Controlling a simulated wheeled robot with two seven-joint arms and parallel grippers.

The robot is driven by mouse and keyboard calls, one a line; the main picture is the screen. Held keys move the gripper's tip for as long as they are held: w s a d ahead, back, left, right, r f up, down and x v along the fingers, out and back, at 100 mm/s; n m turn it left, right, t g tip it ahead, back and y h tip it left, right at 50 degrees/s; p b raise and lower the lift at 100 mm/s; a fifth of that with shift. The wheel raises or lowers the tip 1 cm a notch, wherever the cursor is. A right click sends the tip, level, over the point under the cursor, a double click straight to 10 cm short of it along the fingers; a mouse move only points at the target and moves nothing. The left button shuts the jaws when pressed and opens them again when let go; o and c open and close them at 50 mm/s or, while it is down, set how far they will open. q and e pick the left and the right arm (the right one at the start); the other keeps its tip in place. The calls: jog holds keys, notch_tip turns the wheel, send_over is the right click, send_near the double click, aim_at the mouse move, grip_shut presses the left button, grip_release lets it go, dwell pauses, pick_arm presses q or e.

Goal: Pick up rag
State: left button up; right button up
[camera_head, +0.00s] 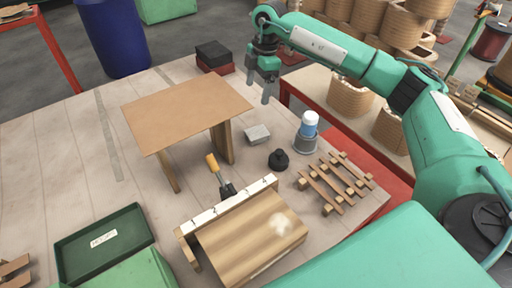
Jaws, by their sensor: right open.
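No cloth shows clearly enough for me to name it the rag with certainty. A small pale grey, flat-sided piece (257,134) lies on the table right of the brown stand; I cannot tell if it is folded cloth or a block. A whitish patch (281,223) shows on the striped wooden board (245,240); I cannot tell if it is cloth or dust. My right gripper (259,87) is open and empty, fingers pointing down, above the table's far edge beyond these things. My left gripper is not in view.
A brown stand (185,110) rises left of the middle. A dark green tray (66,262) stands front left. The table's left side is clear.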

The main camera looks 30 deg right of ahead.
notch_tip(320, 180, down, 3)
jog(key=d+b, duration=0.1)
jog(key=b, duration=0.1)
send_over(257, 132)
jog(key=f, duration=0.9)
jog(key=shift+d+f, duration=0.2)
jog(key=shift+f, duration=0.15)
notch_tip(257, 132, down, 5)
jog(key=shift+a+r, duration=0.1)
jog(key=shift+r, duration=0.1)
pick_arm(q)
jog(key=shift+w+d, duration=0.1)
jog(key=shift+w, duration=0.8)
pick_arm(e)
jog(key=c, duration=1.1)
